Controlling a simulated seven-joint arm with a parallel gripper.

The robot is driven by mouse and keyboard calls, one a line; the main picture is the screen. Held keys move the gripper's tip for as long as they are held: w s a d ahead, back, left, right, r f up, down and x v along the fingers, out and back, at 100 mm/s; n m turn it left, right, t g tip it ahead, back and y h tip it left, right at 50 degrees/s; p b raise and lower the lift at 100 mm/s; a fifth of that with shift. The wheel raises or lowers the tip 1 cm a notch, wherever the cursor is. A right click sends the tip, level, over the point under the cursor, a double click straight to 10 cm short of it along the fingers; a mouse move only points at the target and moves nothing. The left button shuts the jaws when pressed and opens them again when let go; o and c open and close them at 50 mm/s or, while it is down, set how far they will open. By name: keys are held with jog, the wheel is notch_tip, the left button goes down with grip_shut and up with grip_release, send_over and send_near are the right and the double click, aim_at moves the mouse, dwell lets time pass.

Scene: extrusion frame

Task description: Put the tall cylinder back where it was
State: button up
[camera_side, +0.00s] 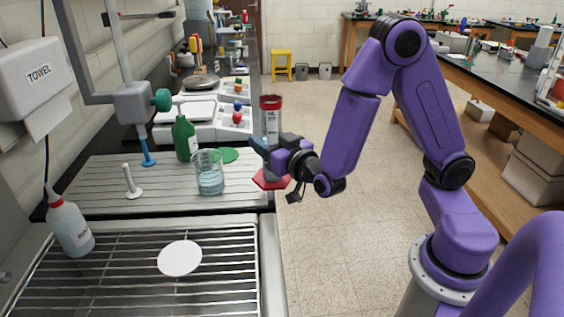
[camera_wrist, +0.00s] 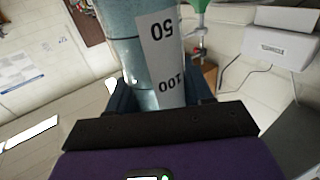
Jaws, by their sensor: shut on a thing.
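The tall cylinder (camera_side: 270,112) is clear, with a red top band and a red six-sided base. It stands about upright at the right edge of the ribbed drainboard in the side view. My gripper (camera_side: 265,148) is shut around its middle. I cannot tell whether the base touches anything or hangs clear. In the wrist view the cylinder (camera_wrist: 128,45) fills the space between the fingers (camera_wrist: 160,95), with a white scale strip reading 50 and 100. Its base is hidden there.
A white disc (camera_side: 180,258) lies on the wire rack (camera_side: 120,292). A wash bottle (camera_side: 70,228) stands left.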

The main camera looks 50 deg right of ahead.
jog(key=s+a+r+n+g+y, duration=0.1)
jog(key=s+a+n+y, duration=0.45)
jog(key=a, duration=0.85)
jog(key=s+a+r+n+g+y, duration=0.1)
jog(key=s+a+n+y, duration=0.2)
jog(key=s+a+y, duration=0.85)
jog(key=w+a+f+h, duration=0.3)
jog(key=w+f+h, duration=0.1)
jog(key=f, duration=0.2)
jog(key=shift+a, duration=0.2)
jog(key=shift+f, duration=0.4)
